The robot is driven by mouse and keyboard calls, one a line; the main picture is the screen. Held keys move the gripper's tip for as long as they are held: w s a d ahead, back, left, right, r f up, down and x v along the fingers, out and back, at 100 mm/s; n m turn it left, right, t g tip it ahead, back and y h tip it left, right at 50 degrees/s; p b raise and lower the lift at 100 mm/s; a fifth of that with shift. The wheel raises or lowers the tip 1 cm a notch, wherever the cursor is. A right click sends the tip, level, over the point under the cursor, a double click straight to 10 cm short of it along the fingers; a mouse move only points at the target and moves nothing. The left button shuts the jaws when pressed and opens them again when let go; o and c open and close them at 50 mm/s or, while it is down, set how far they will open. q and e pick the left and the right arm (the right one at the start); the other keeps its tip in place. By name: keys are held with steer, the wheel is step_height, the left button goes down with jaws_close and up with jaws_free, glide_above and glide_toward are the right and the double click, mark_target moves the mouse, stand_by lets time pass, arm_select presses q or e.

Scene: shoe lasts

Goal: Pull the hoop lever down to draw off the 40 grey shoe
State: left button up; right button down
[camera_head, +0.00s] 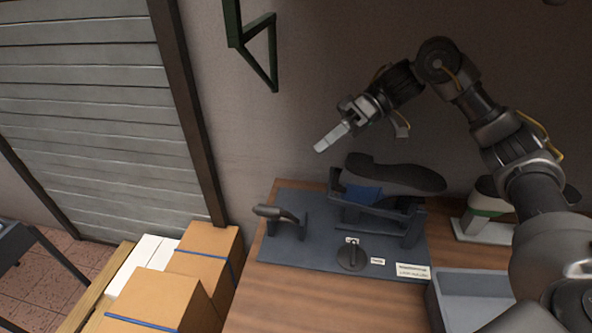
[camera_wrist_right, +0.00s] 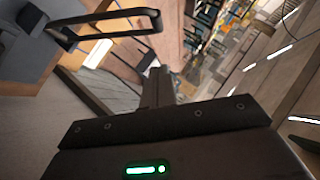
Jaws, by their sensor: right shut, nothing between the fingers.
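A dark grey shoe (camera_head: 395,175) sits sole up on the dark blue stand (camera_head: 412,228), its heel to the left. A blue part (camera_head: 362,193) shows under the heel. A dark bar frame surrounds the stand below the shoe; I cannot tell which of its bars is the hoop lever. A dark looped bar (camera_wrist_right: 105,32), possibly the hoop, shows at upper left in the right wrist view. My right gripper (camera_head: 321,147) is shut and empty, in the air above and left of the heel, apart from the shoe. My left gripper is out of view.
The base plate (camera_head: 310,253) carries a short handle (camera_head: 275,213) on posts at left and a round knob (camera_head: 352,257) with labels. A grey tray (camera_head: 465,285) stands front right. Cardboard boxes (camera_head: 205,255) stand left; a green bracket (camera_head: 256,45) hangs above.

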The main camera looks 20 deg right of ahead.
steer(key=p+x, duration=0.1)
steer(key=x, duration=0.3)
steer(key=s+p+x, duration=0.1)
steer(key=p+x, duration=0.1)
steer(key=x, duration=0.2)
steer(key=s+f+p+x, duration=0.1)
steer(key=p+x, duration=0.1)
steer(key=x, duration=0.2)
steer(key=shift+d, duration=0.35)
steer(key=shift+s+f, duration=0.2)
steer(key=shift+s, duration=0.05)
steer(key=shift+a+f, duration=0.1)
steer(key=shift+w, duration=0.1)
